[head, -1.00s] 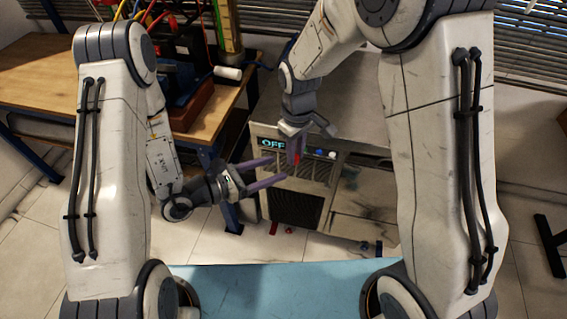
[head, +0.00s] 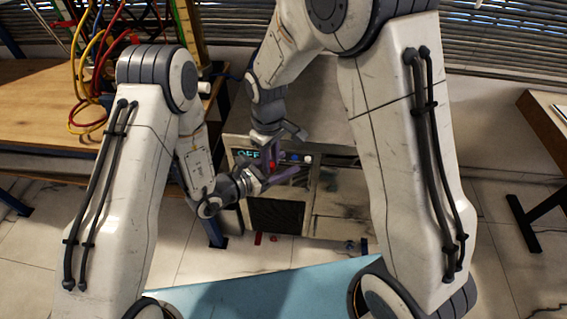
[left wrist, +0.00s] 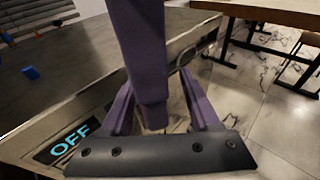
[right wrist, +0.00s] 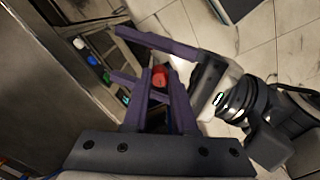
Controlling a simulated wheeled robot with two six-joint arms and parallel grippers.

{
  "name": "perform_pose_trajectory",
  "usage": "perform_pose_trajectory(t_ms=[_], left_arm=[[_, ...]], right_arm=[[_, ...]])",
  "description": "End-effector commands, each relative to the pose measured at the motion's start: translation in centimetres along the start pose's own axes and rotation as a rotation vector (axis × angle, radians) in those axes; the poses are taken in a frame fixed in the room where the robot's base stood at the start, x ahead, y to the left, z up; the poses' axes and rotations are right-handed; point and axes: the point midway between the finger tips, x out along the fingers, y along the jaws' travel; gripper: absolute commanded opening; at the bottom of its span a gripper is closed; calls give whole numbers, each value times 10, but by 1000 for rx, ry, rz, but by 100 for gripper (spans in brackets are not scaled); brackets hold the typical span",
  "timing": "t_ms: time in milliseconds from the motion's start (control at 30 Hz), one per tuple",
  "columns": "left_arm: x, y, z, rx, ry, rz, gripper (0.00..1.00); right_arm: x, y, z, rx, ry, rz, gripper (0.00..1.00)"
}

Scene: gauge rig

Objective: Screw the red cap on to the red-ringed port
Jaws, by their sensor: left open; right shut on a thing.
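The red cap (right wrist: 159,76) shows between the fingertips of my right gripper (right wrist: 159,84) in the right wrist view, and as a small red spot in the head view (head: 272,165). My right gripper (head: 272,160) points down and is shut on it in front of the cabinet. My left gripper (head: 284,168) comes from the left and is open, its fingers around the cap and the right fingertips. In the left wrist view a right finger (left wrist: 146,60) hangs between the left fingers. I cannot make out the red-ringed port.
The metal cabinet (head: 330,190) has a lit OFF display (left wrist: 72,138) and small white (right wrist: 79,43), blue (right wrist: 92,60) and green (right wrist: 105,77) parts. Small red pieces (head: 258,239) lie on the floor. A wooden bench (head: 40,105) with cables stands left.

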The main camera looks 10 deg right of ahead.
Motion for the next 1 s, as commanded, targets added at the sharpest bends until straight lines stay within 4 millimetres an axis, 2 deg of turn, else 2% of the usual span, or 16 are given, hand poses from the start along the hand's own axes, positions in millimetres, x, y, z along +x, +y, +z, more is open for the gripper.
perform_pose_trajectory(t_ms=[67,100,233,267,367,400,433,467,833,1000], left_arm=[[0,0,0,0,0,0,62],[0,0,0,0,0,0,54],[0,0,0,0,0,0,5],[0,0,0,0,0,-1,0],[0,-1,0,0,0,-3,0],[0,-1,0,0,0,-4,43],[0,-1,0,0,0,-4,55],[0,-1,0,0,0,-3,62],[-3,0,0,0,1,1,62],[-22,2,0,-2,2,5,62]], right_arm=[[0,0,0,0,0,0,0],[0,0,0,0,0,0,0],[0,0,0,0,1,0,0],[0,0,-1,0,2,1,0],[0,0,-1,-1,4,2,0],[0,0,-2,-1,5,2,0],[0,0,-2,-1,5,2,0],[0,0,-2,-1,5,2,0],[0,0,0,-1,1,0,0],[0,0,0,0,0,0,0]])
